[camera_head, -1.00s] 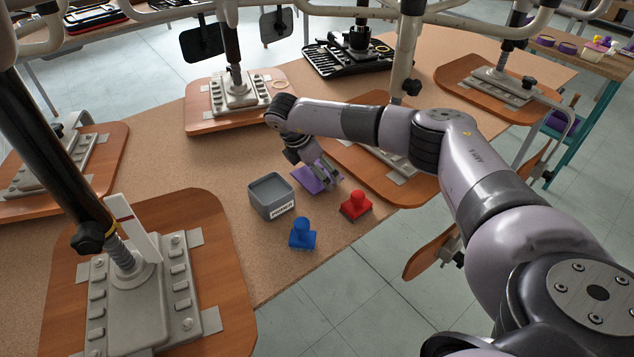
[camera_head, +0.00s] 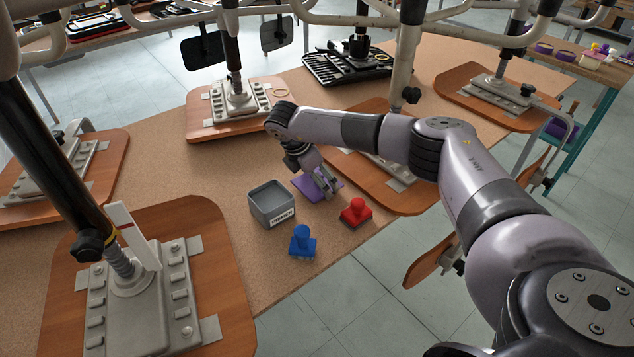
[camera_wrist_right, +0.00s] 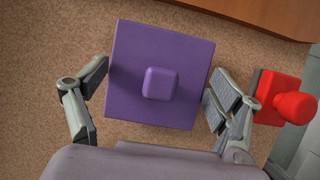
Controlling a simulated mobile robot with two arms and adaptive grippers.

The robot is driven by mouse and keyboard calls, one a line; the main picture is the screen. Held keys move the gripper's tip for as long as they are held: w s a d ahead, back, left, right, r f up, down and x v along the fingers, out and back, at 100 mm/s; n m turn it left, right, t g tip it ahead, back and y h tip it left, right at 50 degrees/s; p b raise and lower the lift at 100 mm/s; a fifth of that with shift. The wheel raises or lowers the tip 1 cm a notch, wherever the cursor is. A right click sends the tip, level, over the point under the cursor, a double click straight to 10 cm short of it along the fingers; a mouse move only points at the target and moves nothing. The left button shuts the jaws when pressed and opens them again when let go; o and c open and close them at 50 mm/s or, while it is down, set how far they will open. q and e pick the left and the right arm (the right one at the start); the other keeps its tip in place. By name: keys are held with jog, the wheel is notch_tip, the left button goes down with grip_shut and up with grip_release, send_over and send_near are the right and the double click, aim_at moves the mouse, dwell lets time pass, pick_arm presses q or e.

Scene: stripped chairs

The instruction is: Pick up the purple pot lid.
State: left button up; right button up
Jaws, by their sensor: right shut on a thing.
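The purple pot lid (camera_head: 327,191) is a flat square with a small raised square knob in its middle. In the head view it is beside the grey box, behind the red stamp, partly covered by my right gripper (camera_head: 325,182). In the right wrist view the lid (camera_wrist_right: 135,100) lies between the two fingers of my right gripper (camera_wrist_right: 163,88), which close on its opposite edges. Whether the lid is clear of the table I cannot tell. My left gripper is not in view.
A grey open box (camera_head: 263,208) with a white label stands left of the lid. A blue stamp (camera_head: 302,243) and a red stamp (camera_head: 356,212) stand in front, the red one near the table edge. Upturned chairs with wooden seats (camera_head: 220,215) crowd the table.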

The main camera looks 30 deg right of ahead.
notch_tip(320, 180, up, 20)
jog(key=b, duration=0.1)
dwell(0.5)
dwell(0.4)
